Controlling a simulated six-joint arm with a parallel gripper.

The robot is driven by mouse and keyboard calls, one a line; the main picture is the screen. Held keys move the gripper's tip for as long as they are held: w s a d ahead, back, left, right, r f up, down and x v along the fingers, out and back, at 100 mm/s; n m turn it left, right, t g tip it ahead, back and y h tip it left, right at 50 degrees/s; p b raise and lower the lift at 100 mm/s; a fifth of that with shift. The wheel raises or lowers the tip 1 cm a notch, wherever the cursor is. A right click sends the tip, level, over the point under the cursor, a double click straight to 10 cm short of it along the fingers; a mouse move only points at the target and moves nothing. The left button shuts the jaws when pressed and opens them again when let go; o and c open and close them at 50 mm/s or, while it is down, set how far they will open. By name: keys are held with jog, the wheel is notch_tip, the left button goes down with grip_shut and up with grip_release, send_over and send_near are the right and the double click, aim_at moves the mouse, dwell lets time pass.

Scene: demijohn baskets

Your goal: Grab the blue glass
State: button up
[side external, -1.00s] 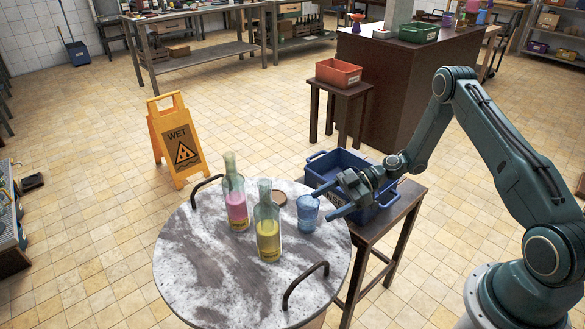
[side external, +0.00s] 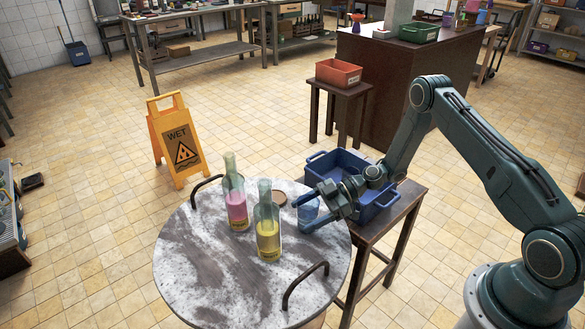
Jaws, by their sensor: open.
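The blue glass (side external: 308,208) stands upright on the right part of the round marbled table (side external: 205,285). My gripper (side external: 304,213) is open and low over the table, with its fingers at either side of the glass. One finger shows in front of the glass and the other behind or beside its rim. The near finger hides part of the glass. I cannot tell whether the fingers touch it.
Bottles with pink (side external: 236,205) and yellow (side external: 268,235) contents stand left of the glass. A small brown round item (side external: 279,197) lies behind. Dark handles (side external: 305,285) rise from the table. A blue crate (side external: 340,163) sits on a side table behind my gripper.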

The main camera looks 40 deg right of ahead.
dwell(0.4)
jog(key=c, duration=1.2)
jog(key=shift+r, duration=0.2)
notch_tip(320, 180, up, 20)
jog(key=shift+f, duration=0.15)
dwell(0.4)
